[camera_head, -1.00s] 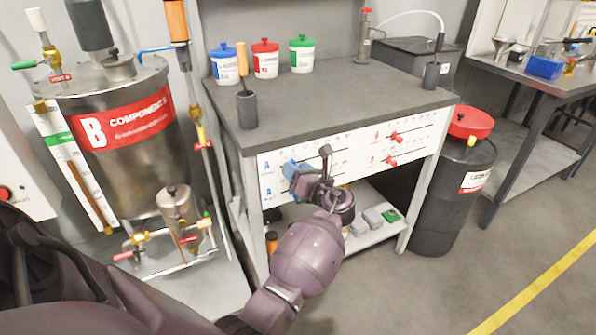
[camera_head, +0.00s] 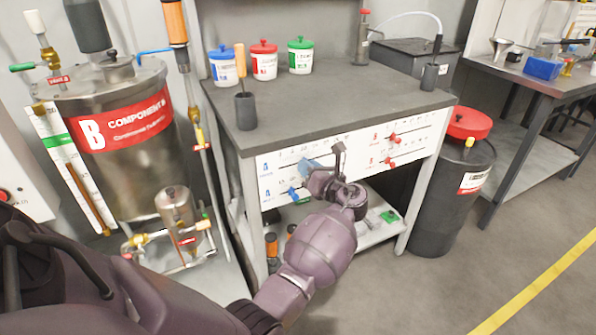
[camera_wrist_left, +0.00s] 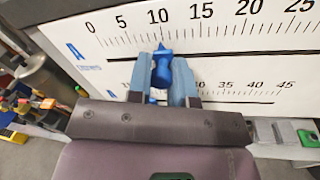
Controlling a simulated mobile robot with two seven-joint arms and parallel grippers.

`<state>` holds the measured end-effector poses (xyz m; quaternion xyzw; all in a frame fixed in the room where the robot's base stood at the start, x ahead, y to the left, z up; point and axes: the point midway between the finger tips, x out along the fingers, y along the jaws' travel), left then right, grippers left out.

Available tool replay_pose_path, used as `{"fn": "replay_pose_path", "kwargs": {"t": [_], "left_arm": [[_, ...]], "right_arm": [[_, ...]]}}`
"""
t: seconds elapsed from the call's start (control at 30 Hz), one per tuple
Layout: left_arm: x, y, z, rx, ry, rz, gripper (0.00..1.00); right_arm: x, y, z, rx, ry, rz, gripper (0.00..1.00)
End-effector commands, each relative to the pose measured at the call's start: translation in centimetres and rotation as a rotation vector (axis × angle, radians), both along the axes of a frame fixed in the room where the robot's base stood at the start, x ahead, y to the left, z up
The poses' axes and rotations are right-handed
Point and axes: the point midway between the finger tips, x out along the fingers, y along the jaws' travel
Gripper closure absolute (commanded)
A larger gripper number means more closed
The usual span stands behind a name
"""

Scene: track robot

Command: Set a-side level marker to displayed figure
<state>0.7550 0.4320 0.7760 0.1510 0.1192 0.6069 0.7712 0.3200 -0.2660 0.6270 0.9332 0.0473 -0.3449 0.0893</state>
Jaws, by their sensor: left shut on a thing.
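My left gripper (camera_head: 305,166) is at the white scale panel (camera_head: 352,150) on the bench front. In the left wrist view its blue-grey fingers (camera_wrist_left: 162,72) are shut on a blue level marker (camera_wrist_left: 162,66). This marker is on the upper A scale (camera_wrist_left: 215,25), with its tip around the 10 mark. In the head view the gripper hides it. A second blue marker (camera_head: 293,194) is on the lower A scale, lower left of the gripper. My right gripper is not in view. I cannot see a displayed figure.
Two red markers (camera_head: 394,139) are on the panel's right half. A steel Component B tank (camera_head: 125,170) stands left, with a sight scale (camera_head: 70,165) beside it. The floor in front is clear.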

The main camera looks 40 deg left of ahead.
Motion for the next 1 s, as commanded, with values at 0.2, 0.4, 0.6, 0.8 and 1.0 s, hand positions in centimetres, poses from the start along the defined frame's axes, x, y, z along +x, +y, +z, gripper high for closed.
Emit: {"fn": "replay_pose_path", "kwargs": {"t": [0.2, 0.4, 0.6, 0.8, 1.0], "left_arm": [[3.7, -1.6, -0.3, 0.001, 0.004, -0.001, 1.00], [6.2, -2.6, -0.4, 0.001, 0.005, 0.000, 1.00], [7.0, -2.9, -0.2, 0.001, 0.004, 0.001, 1.00], [7.0, -3.0, -0.2, 0.000, 0.003, 0.001, 1.00], [7.0, -2.9, -0.1, 0.001, 0.003, 0.001, 0.60]], "right_arm": [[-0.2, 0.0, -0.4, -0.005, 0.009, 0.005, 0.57], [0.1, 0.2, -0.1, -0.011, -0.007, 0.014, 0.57], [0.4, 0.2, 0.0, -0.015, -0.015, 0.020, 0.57], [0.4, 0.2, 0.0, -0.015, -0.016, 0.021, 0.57], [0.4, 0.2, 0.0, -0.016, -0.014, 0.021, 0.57]]}}
